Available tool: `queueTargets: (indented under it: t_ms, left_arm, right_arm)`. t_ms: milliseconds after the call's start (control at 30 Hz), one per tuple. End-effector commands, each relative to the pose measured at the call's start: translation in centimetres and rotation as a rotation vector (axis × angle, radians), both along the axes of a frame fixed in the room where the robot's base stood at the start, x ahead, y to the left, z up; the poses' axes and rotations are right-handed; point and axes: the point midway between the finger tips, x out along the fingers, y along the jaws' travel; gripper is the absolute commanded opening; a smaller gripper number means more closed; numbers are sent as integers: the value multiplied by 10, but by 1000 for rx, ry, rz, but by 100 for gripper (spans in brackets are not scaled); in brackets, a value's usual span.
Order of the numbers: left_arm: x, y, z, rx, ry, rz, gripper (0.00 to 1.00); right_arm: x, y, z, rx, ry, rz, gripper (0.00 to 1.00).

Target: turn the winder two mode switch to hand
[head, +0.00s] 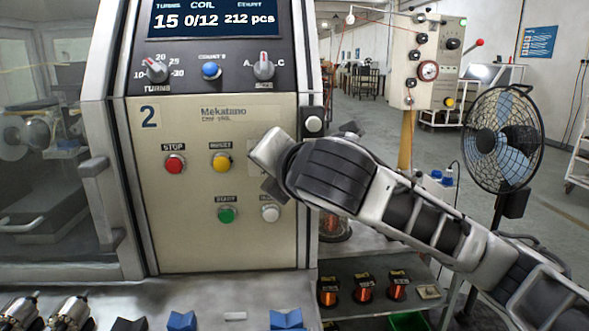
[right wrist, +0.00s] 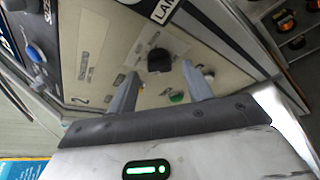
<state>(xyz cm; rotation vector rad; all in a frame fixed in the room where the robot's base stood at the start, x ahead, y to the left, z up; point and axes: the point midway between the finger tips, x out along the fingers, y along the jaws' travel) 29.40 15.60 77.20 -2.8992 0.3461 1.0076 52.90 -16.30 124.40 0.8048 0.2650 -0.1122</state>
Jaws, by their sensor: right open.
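The winder two panel (head: 175,195) carries a "2" label and several buttons. In the head view my right gripper (head: 262,172) is in front of its right side, level with the yellow button (head: 221,162), and hides what lies behind it. In the right wrist view a black knob (right wrist: 160,60) on a pale plate shows between the two grey fingers of my right gripper (right wrist: 160,70). It looks like the mode switch, but its setting cannot be read. The fingers are apart, one on each side of the knob; contact cannot be told. My left gripper is out of view.
A red button (head: 175,164), a green button (head: 227,214) and a white button (head: 270,213) sit close to the gripper. Above are a turns dial (head: 156,69) and an A–C selector (head: 264,66). Several copper coils (head: 363,288) stand at lower right.

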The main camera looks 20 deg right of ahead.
Motion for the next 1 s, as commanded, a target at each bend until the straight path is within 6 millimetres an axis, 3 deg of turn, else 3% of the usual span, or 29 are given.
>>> queueTargets:
  t_ms: [400,433,500,1000]
  left_arm:
    - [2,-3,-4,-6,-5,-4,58]
    - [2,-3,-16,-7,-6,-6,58]
    - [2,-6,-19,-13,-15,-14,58]
    - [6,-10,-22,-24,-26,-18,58]
  right_arm:
    - [-95,0,28,-2,-10,3,50]
    - [-102,1,25,1,-14,4,50]
    - [-119,1,28,-1,-16,6,50]
    - [-140,-1,40,-3,-3,-2,50]
